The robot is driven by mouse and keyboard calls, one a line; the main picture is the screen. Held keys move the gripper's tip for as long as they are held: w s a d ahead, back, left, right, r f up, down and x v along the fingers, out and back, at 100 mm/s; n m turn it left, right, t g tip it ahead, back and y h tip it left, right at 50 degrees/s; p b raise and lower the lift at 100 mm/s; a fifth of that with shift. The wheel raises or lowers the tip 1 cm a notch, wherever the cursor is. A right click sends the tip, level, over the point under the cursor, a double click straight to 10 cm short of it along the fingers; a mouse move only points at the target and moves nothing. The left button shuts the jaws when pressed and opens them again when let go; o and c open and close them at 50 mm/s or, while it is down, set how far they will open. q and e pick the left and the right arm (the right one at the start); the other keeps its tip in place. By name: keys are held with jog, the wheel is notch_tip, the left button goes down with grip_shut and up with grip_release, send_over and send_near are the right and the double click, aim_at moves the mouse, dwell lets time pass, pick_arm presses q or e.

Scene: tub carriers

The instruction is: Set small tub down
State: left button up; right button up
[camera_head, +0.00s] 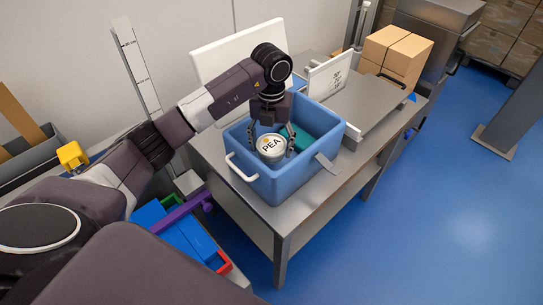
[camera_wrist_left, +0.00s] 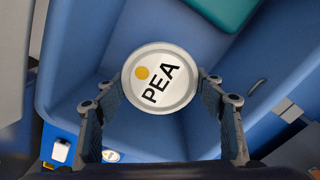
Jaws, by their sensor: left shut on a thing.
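The small tub (camera_head: 271,147) is round with a white lid marked "PEA" and a yellow dot. My left gripper (camera_head: 272,141) is shut on it, one finger on each side, inside the opening of a blue crate (camera_head: 270,188). In the left wrist view the tub (camera_wrist_left: 160,80) sits between the two fingers of the left gripper (camera_wrist_left: 162,100), with blue crate walls (camera_wrist_left: 75,60) around it. I cannot tell whether the tub's bottom touches the crate floor. My right gripper does not show.
A teal thing (camera_head: 315,118) lies in the crate's far part. The crate stands on a metal table (camera_head: 325,195). Behind it are a white sign (camera_head: 330,75) and a cardboard box (camera_head: 395,53). Blue and red bins (camera_head: 180,235) are at lower left.

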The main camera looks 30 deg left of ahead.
pick_arm(q)
notch_tip(320, 180, down, 5)
jog(key=shift+f, duration=0.1)
dwell(0.3)
jog(key=shift+f, duration=0.15)
jog(key=o, duration=1.4)
